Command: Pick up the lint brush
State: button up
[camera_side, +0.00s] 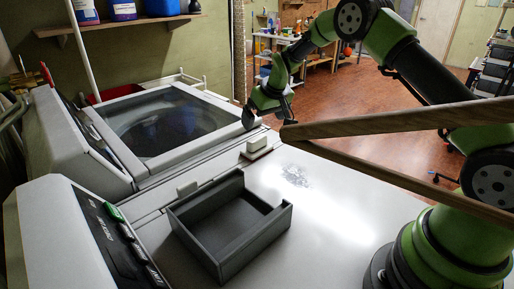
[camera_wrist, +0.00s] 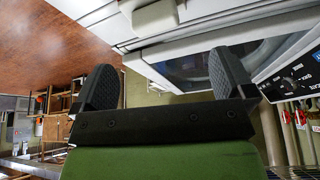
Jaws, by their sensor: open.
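I cannot clearly make out a lint brush. A small pale block with a darker base line (camera_side: 257,145) lies on the white machine top near its back edge and may be the brush. A pale greenish block (camera_wrist: 155,18) at the top of the wrist view may be the same thing. My gripper (camera_side: 269,113) is open above the back edge of the white top, behind and above the small block and apart from it. In the wrist view my gripper (camera_wrist: 165,78) shows two dark, spread fingers with nothing between them.
A dark grey open tray (camera_side: 270,222) stands on the white top (camera_side: 335,195). A washer with a glass lid (camera_side: 160,118) is behind at left. Wooden bars (camera_side: 400,121) cross in front of my arm.

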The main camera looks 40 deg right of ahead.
aim_at(258, 139)
jog(key=x, duration=0.5)
jog(key=shift+d+f, duration=0.15)
jog(key=shift+f, duration=0.15)
jog(key=x, duration=0.3)
jog(key=shift+w+d+f, duration=0.1)
jog(key=shift+d, duration=0.15)
jog(key=shift+x, duration=0.9)
jog(key=shift+c, duration=0.2)
jog(key=c, duration=0.8)
